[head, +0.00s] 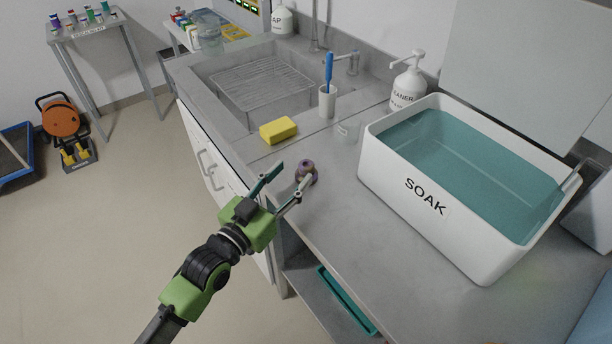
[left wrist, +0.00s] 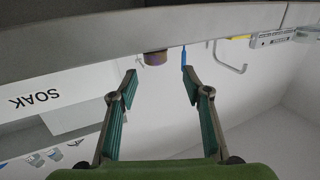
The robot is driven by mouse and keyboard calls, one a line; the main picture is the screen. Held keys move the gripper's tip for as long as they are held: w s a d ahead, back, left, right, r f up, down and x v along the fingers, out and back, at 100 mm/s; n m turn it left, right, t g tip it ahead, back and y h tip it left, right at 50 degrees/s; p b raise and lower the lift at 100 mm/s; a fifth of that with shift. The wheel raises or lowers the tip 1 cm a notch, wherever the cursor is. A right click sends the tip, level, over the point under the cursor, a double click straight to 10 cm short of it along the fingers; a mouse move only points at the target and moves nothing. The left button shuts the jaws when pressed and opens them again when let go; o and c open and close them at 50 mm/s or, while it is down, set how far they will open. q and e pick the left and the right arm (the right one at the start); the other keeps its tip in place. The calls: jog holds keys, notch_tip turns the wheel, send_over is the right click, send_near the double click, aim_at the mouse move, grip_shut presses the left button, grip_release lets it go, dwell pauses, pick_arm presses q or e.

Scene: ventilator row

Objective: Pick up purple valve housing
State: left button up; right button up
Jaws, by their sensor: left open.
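The purple valve housing (head: 306,171) is a small, round, purple and tan piece. It sits on the grey counter, left of the white SOAK bin, near the counter's front edge. My left gripper (head: 291,182) is open and empty, with its fingertips close to the housing in the head view. One finger partly covers the housing's lower side there. In the left wrist view, the housing (left wrist: 155,58) shows beyond the open fingers, partly hidden by the counter edge. I cannot tell whether a finger touches it. My right gripper is not in view.
The SOAK bin (head: 379,177) of teal liquid stands on the right of the counter (head: 345,235). The sink (head: 235,112) is farther back.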

aim_at(302, 169)
pick_arm(q)
jog(key=shift+x, duration=0.8)
jog(key=shift+w+d+f+b, duration=0.15)
jog(key=shift+d+f+b, duration=0.05)
jog(key=shift+b, duration=0.25)
jog(key=b+x, duration=0.2)
jog(key=x, duration=0.2)
jog(key=shift+w+d+f+b, duration=0.2)
jog(key=shift+d+b, duration=0.1)
jog(key=shift+d, duration=0.05)
jog(key=shift+s+r, duration=0.1)
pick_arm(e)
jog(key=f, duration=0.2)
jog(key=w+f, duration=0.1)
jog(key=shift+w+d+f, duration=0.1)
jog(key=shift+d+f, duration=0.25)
pick_arm(q)
jog(key=c, duration=1.2)
